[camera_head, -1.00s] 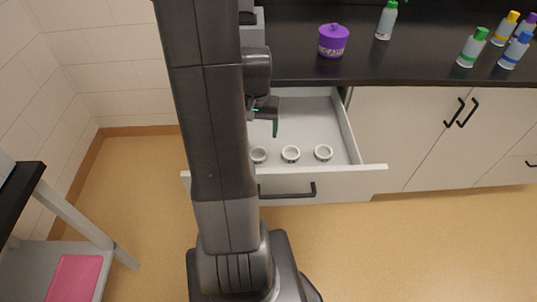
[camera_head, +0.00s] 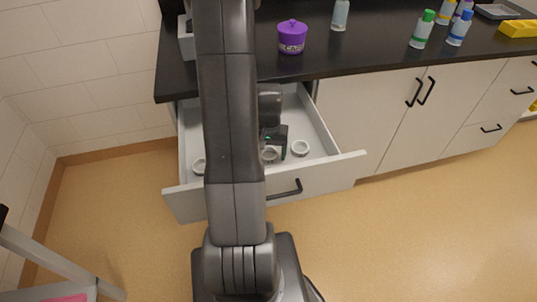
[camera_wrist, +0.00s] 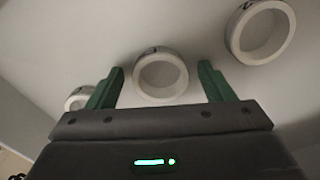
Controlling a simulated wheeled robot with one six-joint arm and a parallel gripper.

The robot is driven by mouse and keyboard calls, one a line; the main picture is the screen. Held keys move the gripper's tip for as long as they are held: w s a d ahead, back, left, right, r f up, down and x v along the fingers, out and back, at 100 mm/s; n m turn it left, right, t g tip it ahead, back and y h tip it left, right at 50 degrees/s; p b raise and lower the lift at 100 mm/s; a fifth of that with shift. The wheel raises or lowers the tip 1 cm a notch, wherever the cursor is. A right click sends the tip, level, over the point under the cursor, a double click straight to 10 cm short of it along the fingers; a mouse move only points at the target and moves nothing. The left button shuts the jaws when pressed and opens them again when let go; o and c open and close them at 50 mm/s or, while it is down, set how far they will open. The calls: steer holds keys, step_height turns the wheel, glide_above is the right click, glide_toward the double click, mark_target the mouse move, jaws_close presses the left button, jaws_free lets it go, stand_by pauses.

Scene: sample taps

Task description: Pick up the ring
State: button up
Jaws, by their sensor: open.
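Three white rings lie in a row on the floor of the open drawer (camera_head: 314,160). In the head view they are a left ring (camera_head: 199,166), a middle ring (camera_head: 269,155) and a right ring (camera_head: 300,148). My gripper (camera_head: 284,150) is down inside the drawer by the middle ring, partly hidden by my arm. In the wrist view my gripper (camera_wrist: 160,85) has its green fingers apart, one on each side of the middle ring (camera_wrist: 160,76). Another ring (camera_wrist: 260,31) is at upper right, and another (camera_wrist: 78,98) is partly hidden behind the left finger. Contact cannot be told.
The dark counter (camera_head: 375,50) overhangs the drawer's back. On it stand a purple lidded pot (camera_head: 292,38), several bottles (camera_head: 421,30), a grey tray (camera_head: 500,12) and a yellow block (camera_head: 518,28).

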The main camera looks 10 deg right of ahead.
steer(key=shift+c, duration=0.2)
steer(key=c, duration=1)
step_height(320, 180, up, 10)
steer(key=shift+p, duration=0.4)
